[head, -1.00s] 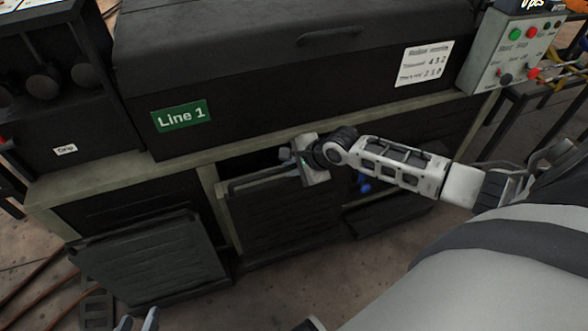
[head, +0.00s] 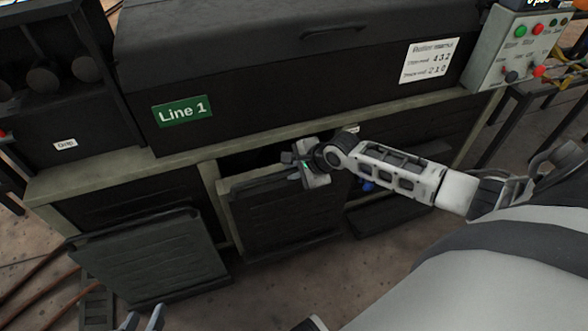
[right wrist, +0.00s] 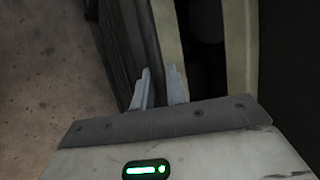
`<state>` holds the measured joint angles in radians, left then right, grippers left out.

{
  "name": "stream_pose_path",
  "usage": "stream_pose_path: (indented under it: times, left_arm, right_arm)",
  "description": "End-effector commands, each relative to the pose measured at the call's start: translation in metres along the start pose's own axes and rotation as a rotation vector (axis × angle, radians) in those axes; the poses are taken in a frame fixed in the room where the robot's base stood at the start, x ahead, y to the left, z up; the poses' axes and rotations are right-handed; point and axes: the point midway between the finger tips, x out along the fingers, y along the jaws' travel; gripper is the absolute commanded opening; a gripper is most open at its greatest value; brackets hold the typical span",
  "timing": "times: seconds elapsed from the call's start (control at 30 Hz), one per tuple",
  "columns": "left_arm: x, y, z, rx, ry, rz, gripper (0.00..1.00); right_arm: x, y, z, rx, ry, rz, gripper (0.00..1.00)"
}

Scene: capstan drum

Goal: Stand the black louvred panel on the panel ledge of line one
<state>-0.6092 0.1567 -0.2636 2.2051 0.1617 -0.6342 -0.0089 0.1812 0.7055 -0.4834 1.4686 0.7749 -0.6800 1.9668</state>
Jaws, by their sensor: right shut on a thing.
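A black louvred panel (head: 285,215) stands tilted out in front of the middle opening under the Line 1 housing (head: 300,110). My right gripper (head: 290,172) is shut on its top edge. In the right wrist view the fingers (right wrist: 158,90) are close together at the edge of the dark panel (right wrist: 122,40). My left gripper (head: 142,318) is open and empty at the bottom edge of the head view, only its fingertips showing. A second dark louvred panel (head: 150,258) leans at the left. I cannot tell which surface is the panel ledge.
A dark opening (head: 260,160) shows behind the held panel. A low dark shelf-like piece (head: 395,212) lies to the right, with something blue (head: 368,186) above it. A control box (head: 515,48) is at upper right. Bare floor (head: 300,280) lies in front.

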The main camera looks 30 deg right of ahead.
Motion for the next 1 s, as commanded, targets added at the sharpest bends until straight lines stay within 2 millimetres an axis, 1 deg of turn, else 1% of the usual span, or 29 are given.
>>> stream_pose_path:
  times: [0.03,0.8,0.83,0.87,0.9,0.93,1.0]
  left_arm:
    - [-0.0002,-0.0001,-0.0006,0.0,0.001,0.0,0.36]
    - [0.0014,-0.0025,0.0013,-0.001,0.005,-0.005,0.36]
    - [0.0014,-0.0025,0.0013,-0.001,0.005,-0.005,0.36]
    - [0.0013,-0.0024,0.0012,-0.001,0.005,-0.005,0.36]
    - [0.0013,-0.0023,0.0012,-0.002,0.005,-0.005,0.36]
    - [0.0013,-0.0022,0.0012,-0.002,0.005,-0.005,0.36]
    - [0.0013,-0.0021,0.0014,-0.002,0.004,-0.004,0.36]
  right_arm:
    - [-0.0013,-0.0057,0.0016,-0.001,-0.005,-0.014,0.0]
    - [0.006,-0.0002,-0.0014,-0.001,-0.004,-0.013,0.0]
    - [0.0061,-0.0001,-0.0014,-0.001,-0.004,-0.013,0.17]
    - [0.0059,-0.0001,-0.0014,-0.001,-0.004,-0.012,0.25]
    - [0.006,0.0003,-0.0014,-0.001,-0.004,-0.011,0.36]
    - [0.0062,0.0007,-0.0015,-0.001,-0.003,-0.01,0.4]
    - [0.0065,0.0018,-0.0018,-0.001,-0.002,-0.008,0.4]
